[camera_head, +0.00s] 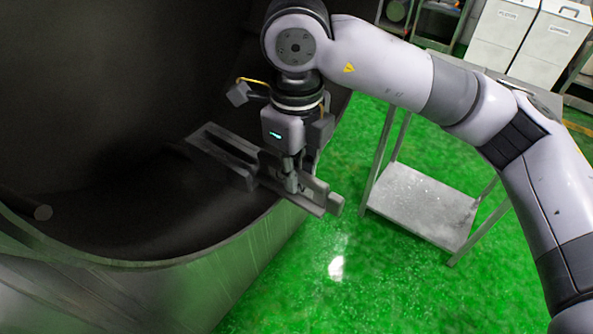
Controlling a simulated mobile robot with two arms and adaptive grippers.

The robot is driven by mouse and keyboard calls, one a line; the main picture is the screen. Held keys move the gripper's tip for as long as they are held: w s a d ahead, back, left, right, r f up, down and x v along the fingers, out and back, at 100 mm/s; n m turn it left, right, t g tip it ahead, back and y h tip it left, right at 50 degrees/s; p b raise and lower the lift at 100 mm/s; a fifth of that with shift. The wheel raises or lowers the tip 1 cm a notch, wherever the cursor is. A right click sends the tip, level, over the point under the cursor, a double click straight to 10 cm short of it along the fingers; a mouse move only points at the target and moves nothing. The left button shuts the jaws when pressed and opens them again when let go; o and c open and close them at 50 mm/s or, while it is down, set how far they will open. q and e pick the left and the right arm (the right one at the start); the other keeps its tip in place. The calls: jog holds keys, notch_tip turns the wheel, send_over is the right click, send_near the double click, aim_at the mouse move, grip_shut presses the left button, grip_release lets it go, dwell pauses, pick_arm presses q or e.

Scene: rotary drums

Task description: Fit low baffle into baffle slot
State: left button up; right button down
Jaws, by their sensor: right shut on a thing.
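My right gripper (291,184) is shut on a long dark grey baffle (226,165), gripping it near its right end. The baffle lies roughly level but slants in the picture, from upper left to lower right. Its left part reaches over the dark inside of the large drum (160,264). Its right end sticks out past the drum's rim, over the green floor. I cannot make out the baffle slot in the dark drum. My left gripper is not in view.
A metal table with a lower shelf (422,205) stands right of the drum, partly behind my right arm. White bins (503,32) and a rack (437,22) stand at the back. Green floor lies clear in front.

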aim_at(259, 151)
jog(key=shift+w+a, duration=0.7)
jog(key=shift+a, duration=0.35)
dwell(0.4)
jog(key=shift+w+a, duration=0.8)
jog(key=shift+a, duration=0.25)
jog(key=shift+w+a, duration=0.75)
jog(key=shift+a, duration=0.25)
jog(key=shift+w+a, duration=0.5)
jog(key=shift+a, duration=0.25)
jog(key=shift+w+a, duration=0.5)
jog(key=shift+a, duration=0.2)
jog(key=shift+w+a+p, duration=0.4)
jog(key=shift+w+a, duration=0.2)
jog(key=shift+a, duration=0.2)
jog(key=shift+w+a+p, duration=0.35)
jog(key=shift+w+a, duration=0.2)
jog(key=shift+a, duration=0.2)
jog(key=c, duration=1.5)
grip_release()
notch_tip(259, 151, up, 8)
jog(key=shift+f, duration=0.25)
